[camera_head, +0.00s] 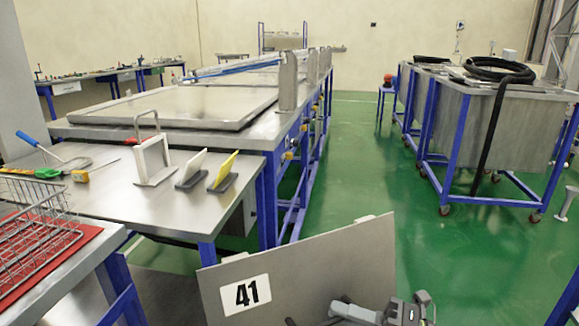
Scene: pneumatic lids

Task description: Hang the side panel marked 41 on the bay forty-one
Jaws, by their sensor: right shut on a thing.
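The side panel (318,262) is a flat grey sheet at the bottom middle, tilted, with a white label reading 41 at its lower left. Its lower part runs out of the picture. My right gripper (368,312) is at the bottom edge, shut on the panel near its lower right part. The fingertips are only partly visible. My left gripper is not in view. No bay with a readable 41 shows, so I cannot tell which one is bay forty-one.
A long steel bench (262,132) on blue legs runs away at left, with a lower steel table (115,195) before it. A wire basket (35,225) stands on a red mat at far left. Wheeled steel tanks (490,125) stand at right. Green floor (360,175) between is clear.

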